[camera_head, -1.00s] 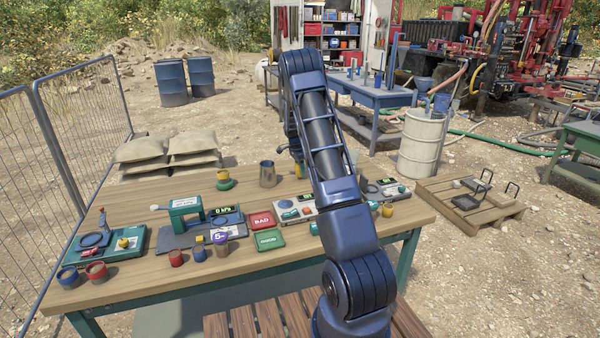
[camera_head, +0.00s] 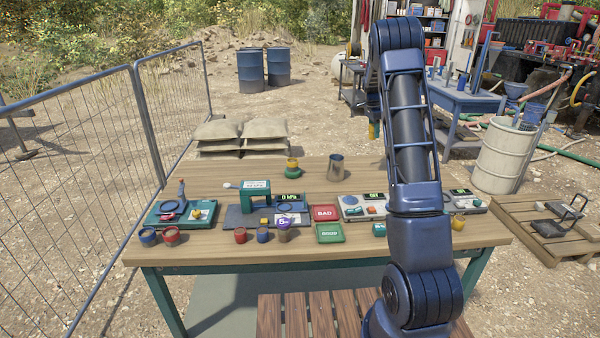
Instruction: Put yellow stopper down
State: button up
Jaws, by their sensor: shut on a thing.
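My gripper (camera_head: 374,122) shows only in part at the left of my forearm. It is shut on a yellow stopper (camera_head: 374,132), whose lower part hangs in view above and behind the table's back edge in the picture. The fingers are small and partly hidden by my arm. The wooden table (camera_head: 240,178) stands below. Another yellow piece sits on a green round base (camera_head: 293,172) near the back of the table. A further yellow piece (camera_head: 458,222) stands near the table's right front.
A metal cup (camera_head: 336,168) stands at the back. Red BAD (camera_head: 325,213) and green GOOD (camera_head: 330,234) trays lie in front. A green press (camera_head: 256,196) and several small red and blue cups stand left.

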jog(key=s+a+n, duration=0.3)
jog(key=a, duration=1.1)
jog(key=s+a+n+t, duration=0.1)
jog(key=s+a+n, duration=0.15)
jog(key=a, duration=1.15)
jog(key=s+a+n, duration=0.3)
jog(key=a, duration=1.1)
jog(key=s+a+n+y, duration=0.2)
jog(key=s+a+n, duration=0.7)
jog(key=s+a, duration=2.15)
jog(key=shift+m+t, duration=0.25)
jog(key=shift+t, duration=0.05)
jog(key=f, duration=1.9)
jog(key=shift+s+d+f, duration=0.1)
jog(key=shift+d+f, duration=0.25)
jog(key=o, duration=0.5)
jog(key=shift+f, duration=0.1)
jog(key=o, duration=0.5)
